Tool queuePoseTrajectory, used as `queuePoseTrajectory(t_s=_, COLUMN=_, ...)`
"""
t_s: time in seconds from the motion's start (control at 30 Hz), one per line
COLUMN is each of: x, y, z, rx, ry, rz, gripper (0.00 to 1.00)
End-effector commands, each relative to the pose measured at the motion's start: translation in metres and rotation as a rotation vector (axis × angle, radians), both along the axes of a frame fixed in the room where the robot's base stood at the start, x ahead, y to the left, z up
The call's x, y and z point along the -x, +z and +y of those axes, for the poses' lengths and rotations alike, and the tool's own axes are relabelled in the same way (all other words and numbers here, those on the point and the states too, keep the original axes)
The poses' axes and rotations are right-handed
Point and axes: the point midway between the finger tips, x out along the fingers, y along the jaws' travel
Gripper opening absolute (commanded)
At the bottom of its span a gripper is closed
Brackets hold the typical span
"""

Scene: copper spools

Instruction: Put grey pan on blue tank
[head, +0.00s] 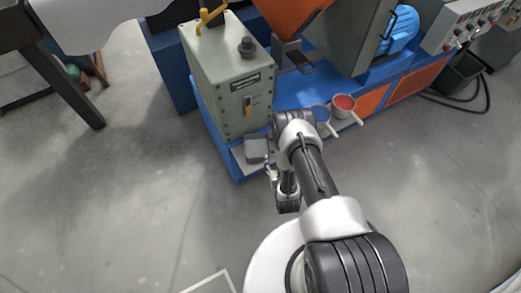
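A small grey, square-looking object (257,149), which may be the grey pan, lies on the low ledge at the foot of the grey-green cabinet. Two handled pans stand to the right of my arm's elbow, one with a blue inside (321,113) and one with a red inside (343,103). A blue base (211,112) runs under the cabinet; I cannot tell whether it is the blue tank. My gripper (270,173) seems to be at the folded end of my arm, just below and right of the grey object. Its fingers are too small to make out.
The grey-green cabinet (232,80) has a black knob and yellow handle on top. An orange hopper (290,15) hangs over the machine. A blue motor (402,30) and control panel are at upper right. A dark-legged table (60,80) stands at left. The foreground floor is clear.

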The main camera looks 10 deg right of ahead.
Motion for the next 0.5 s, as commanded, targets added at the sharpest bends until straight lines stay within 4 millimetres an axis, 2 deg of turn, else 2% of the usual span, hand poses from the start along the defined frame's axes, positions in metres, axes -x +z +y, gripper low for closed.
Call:
queuePoseTrajectory(t_s=0.03, x=-0.011, y=-0.009, z=-0.001, rx=0.000, ry=0.000, rz=-0.003, gripper=0.60)
queuePoseTrajectory(t_s=0.23, x=-0.045, y=-0.027, z=-0.004, rx=0.000, ry=0.000, rz=-0.002, gripper=0.60)
queuePoseTrajectory(t_s=0.5, x=-0.064, y=-0.035, z=-0.006, rx=0.000, ry=0.000, rz=0.000, gripper=0.60)
